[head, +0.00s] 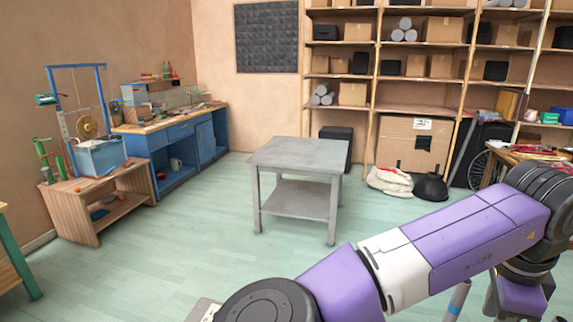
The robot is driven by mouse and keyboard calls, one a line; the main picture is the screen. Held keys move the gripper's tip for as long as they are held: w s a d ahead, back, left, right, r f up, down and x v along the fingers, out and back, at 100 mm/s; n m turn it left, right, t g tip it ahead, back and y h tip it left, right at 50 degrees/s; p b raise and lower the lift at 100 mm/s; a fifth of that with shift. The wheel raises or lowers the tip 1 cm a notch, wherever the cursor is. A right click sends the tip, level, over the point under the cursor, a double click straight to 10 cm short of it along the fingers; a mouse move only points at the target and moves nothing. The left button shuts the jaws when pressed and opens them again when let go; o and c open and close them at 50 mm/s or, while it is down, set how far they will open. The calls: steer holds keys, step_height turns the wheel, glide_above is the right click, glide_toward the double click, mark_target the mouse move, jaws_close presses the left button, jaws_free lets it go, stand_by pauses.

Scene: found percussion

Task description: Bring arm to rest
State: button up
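My purple and white arm (460,240) stretches across the lower right of the head view. A dark round joint shows at the bottom edge and another dark joint at the right edge. My gripper cannot be made out in this view, so its fingers and anything in them are hidden.
A bare grey table (297,160) stands mid-room. A wooden bench (100,195) and a blue workbench (182,135) are at the left. A cluttered desk (500,160) is at right. The green floor (170,265) is mostly clear.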

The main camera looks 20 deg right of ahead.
steer(key=w+d+r+n+t+h, duration=0.35)
steer(key=d+r+h, duration=0.75)
steer(key=d+r, duration=0.4)
steer(key=w+a+r+n+t+h, duration=0.6)
steer(key=a+r+n+t, duration=0.3)
steer(key=r+n, duration=0.15)
steer(key=s+a+f+n+t+y, duration=0.2)
steer(key=a+f+n+t+y, duration=0.8)
steer(key=a+f+n+y, duration=0.8)
steer(key=s+a+f+m+g, duration=0.2)
steer(key=s+a+f+g, duration=0.2)
steer(key=s+f, duration=0.6)
steer(key=s+a+f+m+g+y+b, duration=0.1)
steer(key=s+a+f+m+g, duration=0.2)
steer(key=s+a+f, duration=0.4)
steer(key=s+f+g, duration=0.1)
steer(key=s+f, duration=0.2)
steer(key=s, duration=0.6)
steer(key=shift+s+a+f, duration=0.3)
steer(key=shift+f, duration=0.1)
